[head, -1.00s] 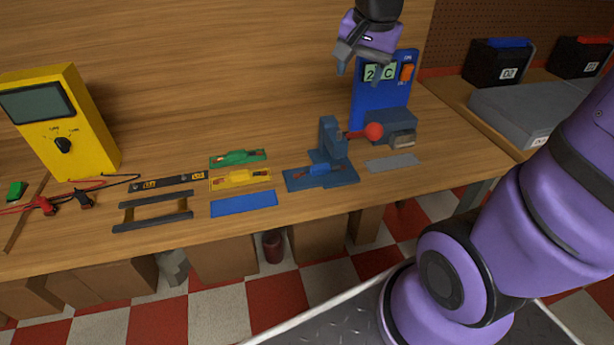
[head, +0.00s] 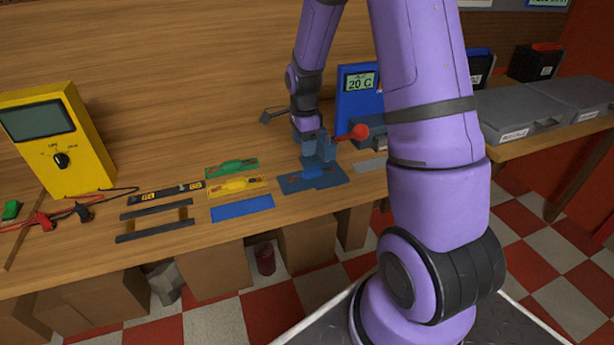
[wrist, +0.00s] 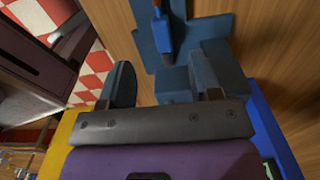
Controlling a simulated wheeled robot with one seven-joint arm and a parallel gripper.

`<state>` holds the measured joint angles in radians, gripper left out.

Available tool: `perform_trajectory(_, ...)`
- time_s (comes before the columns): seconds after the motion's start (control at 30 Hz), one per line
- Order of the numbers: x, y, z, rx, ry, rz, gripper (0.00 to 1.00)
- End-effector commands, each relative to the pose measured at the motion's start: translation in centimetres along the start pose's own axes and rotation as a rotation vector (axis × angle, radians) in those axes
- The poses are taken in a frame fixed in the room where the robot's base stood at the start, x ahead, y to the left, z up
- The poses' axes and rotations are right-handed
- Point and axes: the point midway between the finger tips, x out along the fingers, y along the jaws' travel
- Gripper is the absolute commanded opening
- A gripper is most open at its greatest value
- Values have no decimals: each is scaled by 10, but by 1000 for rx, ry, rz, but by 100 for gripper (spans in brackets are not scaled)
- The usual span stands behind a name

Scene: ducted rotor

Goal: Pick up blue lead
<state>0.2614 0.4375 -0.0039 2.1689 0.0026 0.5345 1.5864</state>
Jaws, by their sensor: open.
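The blue lead (head: 316,170) is a small bright blue piece lying on the dark blue fixture (head: 298,184) on the workbench. In the wrist view, a blue piece that looks like the lead (wrist: 163,38) lies on the fixture, beyond and between the finger ends. The gap between fingers and lead is hard to judge.
Green (head: 232,166), yellow (head: 236,186) and blue (head: 242,208) plates lie to the left. A yellow meter (head: 55,145) stands further left.

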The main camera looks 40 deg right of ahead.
Motion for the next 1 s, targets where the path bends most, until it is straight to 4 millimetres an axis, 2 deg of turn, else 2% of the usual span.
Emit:
perform_trajectory(0.3, 44, 1, 0, 0, 0, 3, 57)
perform_trajectory(0.57, 61, 1, 0, 0, -1, 3, 57)
perform_trajectory(0.83, 96, 1, 0, -1, -1, 2, 57)
perform_trajectory(1.0, 103, 0, 0, -2, 0, 0, 57)
